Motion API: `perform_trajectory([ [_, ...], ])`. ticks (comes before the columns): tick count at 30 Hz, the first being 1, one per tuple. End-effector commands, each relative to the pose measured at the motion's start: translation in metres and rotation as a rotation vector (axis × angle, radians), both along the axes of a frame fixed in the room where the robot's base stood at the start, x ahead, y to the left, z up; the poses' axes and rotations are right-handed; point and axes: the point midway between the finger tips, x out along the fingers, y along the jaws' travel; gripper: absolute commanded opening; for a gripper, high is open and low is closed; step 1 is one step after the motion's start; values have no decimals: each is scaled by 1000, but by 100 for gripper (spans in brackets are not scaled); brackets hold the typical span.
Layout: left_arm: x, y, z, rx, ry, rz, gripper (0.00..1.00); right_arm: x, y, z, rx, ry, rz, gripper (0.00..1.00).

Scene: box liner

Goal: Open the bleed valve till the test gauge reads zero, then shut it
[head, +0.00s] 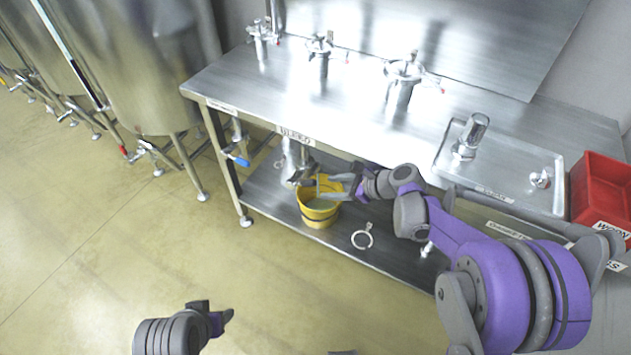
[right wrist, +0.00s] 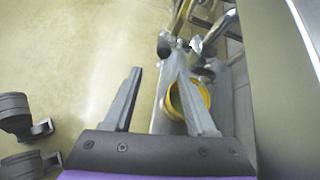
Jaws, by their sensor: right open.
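The BLEED label (head: 295,135) is on the bench's front edge. Below it a metal pipe with the bleed valve (head: 296,158) hangs over a yellow bucket (head: 319,212); the valve's handle is hard to make out. My right gripper (head: 308,183) is at the pipe's lower end, just above the bucket. In the right wrist view the right gripper (right wrist: 154,64) is open with nothing between its fingers, and the bucket (right wrist: 204,96) shows beyond the right finger. My left gripper (head: 222,316) is low over the floor, away from the bench; its opening is unclear. I cannot make out a test gauge.
Several clamped fittings (head: 403,70) stand on the steel bench top. A blue-handled valve (head: 239,159) is left of the bleed pipe. A loose ring clamp (head: 362,236) lies on the lower shelf. A red bin (head: 602,190) stands at right.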

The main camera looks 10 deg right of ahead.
Motion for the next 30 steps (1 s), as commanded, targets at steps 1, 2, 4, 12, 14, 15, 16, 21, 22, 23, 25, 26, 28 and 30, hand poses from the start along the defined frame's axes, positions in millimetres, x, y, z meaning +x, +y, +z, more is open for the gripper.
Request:
perform_trajectory([
  [1,0,0,1,0,0,0,57,-8,-13,0,0,0,-6,57],
  [2,0,0,1,0,0,0,57,-12,-18,0,0,1,-6,57],
  [4,0,0,2,0,-1,0,57,-22,-31,0,0,0,-5,57],
  [12,0,0,4,0,-1,0,57,-46,-64,0,1,0,-3,57],
  [14,0,0,4,0,-1,0,57,-48,-66,0,0,0,-1,57],
  [15,0,0,4,0,-1,0,57,-49,-68,0,1,-1,-1,57],
  [16,0,0,4,0,-1,0,57,-50,-68,0,1,-1,-1,57],
  [21,0,0,4,0,-1,0,57,-50,-69,0,1,0,0,57],
  [22,0,0,4,0,-1,0,57,-50,-69,0,1,0,0,57],
  [23,0,0,4,0,-1,0,57,-50,-69,0,1,0,0,57],
  [25,0,0,3,0,-1,0,57,-50,-69,-1,2,0,0,50],
  [26,0,0,2,0,-1,0,57,-51,-68,-2,8,2,-5,44],
  [28,0,0,-10,0,3,0,57,-52,-66,-10,47,14,-31,32],
  [30,2,0,-29,0,10,0,57,-55,-62,-22,123,36,-80,19],
])
